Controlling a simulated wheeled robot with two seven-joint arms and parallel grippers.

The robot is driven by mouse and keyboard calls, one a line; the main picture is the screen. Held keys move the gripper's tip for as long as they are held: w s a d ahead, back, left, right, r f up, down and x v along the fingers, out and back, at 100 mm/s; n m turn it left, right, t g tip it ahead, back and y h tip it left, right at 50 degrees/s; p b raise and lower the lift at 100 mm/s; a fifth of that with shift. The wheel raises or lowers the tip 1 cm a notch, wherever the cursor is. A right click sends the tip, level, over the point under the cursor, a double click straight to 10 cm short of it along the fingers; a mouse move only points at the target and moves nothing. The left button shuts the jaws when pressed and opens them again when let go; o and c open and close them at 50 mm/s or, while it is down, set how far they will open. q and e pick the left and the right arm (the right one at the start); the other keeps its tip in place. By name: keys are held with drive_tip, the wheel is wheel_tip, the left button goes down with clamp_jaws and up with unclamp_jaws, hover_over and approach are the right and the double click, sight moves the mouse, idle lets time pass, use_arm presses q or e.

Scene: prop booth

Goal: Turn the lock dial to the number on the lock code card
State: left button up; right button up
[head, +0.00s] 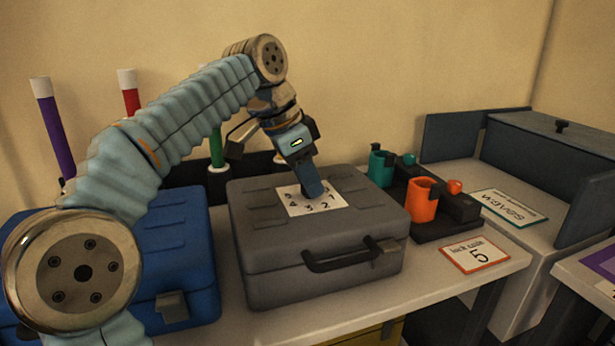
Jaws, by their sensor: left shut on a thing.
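The lock dial plate (327,206) is a white square with black numbers on the lid of the closed grey case (326,243). Numbers such as 4, 3, 2 and 7 show on it. My left gripper (312,190) points down over the plate and is shut on the dial, which its fingers mostly hide. I cannot tell which number the dial points to. The lock code card (475,254), white with an orange border, lies on the table at the right and shows a 5. My right gripper is not in view.
A blue case (176,240) stands left of the grey case. A dark tray (455,228) with an orange cup (422,200) and a teal cup (381,167) stands at the right. A grey bin (553,148) and a card with mirrored-looking letters (508,206) are beyond it. Coloured tubes (55,135) stand behind.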

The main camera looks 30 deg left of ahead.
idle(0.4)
use_arm(q)
drive_tip(key=o, duration=1)
drive_tip(key=shift+r, duration=0.1)
drive_tip(key=v, duration=0.7)
drive_tip(key=shift+a+r, duration=0.15)
